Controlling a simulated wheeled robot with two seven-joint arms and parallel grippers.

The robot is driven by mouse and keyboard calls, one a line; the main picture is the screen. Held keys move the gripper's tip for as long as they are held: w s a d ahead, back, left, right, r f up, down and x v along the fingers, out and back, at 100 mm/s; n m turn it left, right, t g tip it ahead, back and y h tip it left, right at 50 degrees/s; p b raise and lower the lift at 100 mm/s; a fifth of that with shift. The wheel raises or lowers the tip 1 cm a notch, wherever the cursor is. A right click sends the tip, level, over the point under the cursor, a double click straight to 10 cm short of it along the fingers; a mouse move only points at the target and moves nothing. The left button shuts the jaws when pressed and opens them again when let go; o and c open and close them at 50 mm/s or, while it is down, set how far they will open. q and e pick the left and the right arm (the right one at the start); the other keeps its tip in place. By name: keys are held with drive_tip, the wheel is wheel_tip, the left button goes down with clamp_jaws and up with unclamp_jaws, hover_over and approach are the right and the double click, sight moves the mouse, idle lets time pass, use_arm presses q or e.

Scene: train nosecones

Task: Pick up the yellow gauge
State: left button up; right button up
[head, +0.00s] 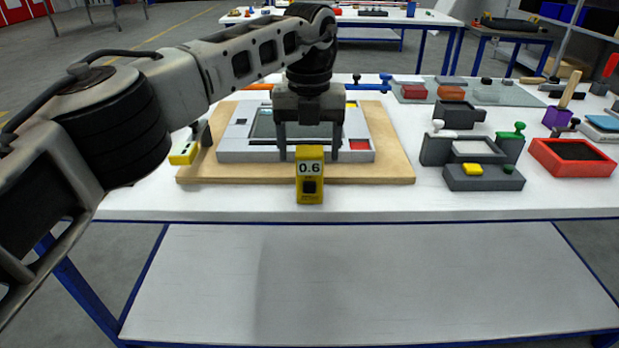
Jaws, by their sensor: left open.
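My left gripper (309,155) comes in from the left and points down, just behind and above the gauge in the picture. I cannot tell whether a finger touches the gauge. My right gripper is not in view.
A grey fixture (235,148) lies on a wooden board (395,165) behind the gauge. A yellow block (184,152) is at the left. Dark grey blocks (483,178) and a red tray (572,172) stand at the right. The white table (365,206) is clear beside the gauge.

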sight(310, 171)
use_arm(q)
drive_tip(key=shift+w+f+p, duration=0.15)
drive_tip(key=shift+f+p, duration=0.15)
drive_tip(key=shift+f, duration=2.6)
drive_tip(key=c, duration=1.2)
